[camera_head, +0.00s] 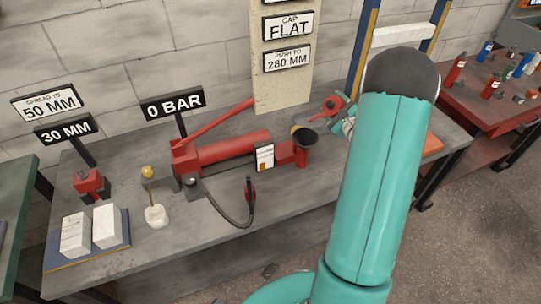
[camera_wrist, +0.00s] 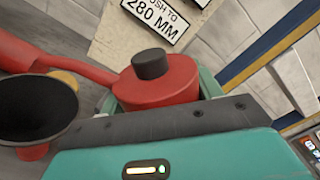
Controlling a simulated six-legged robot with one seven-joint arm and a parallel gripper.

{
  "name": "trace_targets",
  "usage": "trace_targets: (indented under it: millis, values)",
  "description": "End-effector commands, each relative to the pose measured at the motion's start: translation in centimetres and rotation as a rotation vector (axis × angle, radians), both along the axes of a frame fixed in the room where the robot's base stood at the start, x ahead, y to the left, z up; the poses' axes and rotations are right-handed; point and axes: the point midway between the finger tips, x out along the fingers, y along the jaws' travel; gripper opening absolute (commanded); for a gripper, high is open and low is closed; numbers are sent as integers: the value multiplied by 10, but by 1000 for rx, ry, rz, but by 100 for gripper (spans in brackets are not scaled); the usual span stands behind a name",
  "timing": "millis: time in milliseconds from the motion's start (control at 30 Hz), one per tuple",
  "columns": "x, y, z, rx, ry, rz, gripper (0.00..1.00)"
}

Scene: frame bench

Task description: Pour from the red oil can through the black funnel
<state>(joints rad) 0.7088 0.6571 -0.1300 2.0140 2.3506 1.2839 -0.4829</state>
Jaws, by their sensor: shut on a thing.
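The red oil can (camera_head: 333,104) with a black cap is between the jaws of my gripper (camera_head: 344,126), which is shut on it. In the wrist view the can (camera_wrist: 160,82) stands just beyond my gripper (camera_wrist: 155,118), its cap up and a little tilted. The black funnel (camera_head: 305,136) sits mouth-up at the right end of the red pump on the bench. In the wrist view the funnel (camera_wrist: 35,105) is to the left of the can, apart from its body. No flowing oil shows.
The red pump (camera_head: 232,150) lies on the grey bench (camera_head: 270,218) with its handle raised and a black hose in front. A "0 BAR" sign (camera_head: 174,103) stands behind it. White blocks (camera_head: 106,226) lie at the left. The bench front is mostly clear.

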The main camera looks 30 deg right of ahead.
Motion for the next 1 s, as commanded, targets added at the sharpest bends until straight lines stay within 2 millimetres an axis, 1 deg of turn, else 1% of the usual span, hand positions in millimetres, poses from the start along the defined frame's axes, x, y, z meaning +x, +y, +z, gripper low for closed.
trace_targets:
  millis: [300, 567, 800, 1000]
  values:
    - [0, 2, 9, -66, 1, 0, 26]
    - [0, 2, 9, -73, 1, 0, 26]
    - [0, 5, 15, -135, 5, 0, 26]
    - [0, 5, 15, -141, 5, 0, 26]
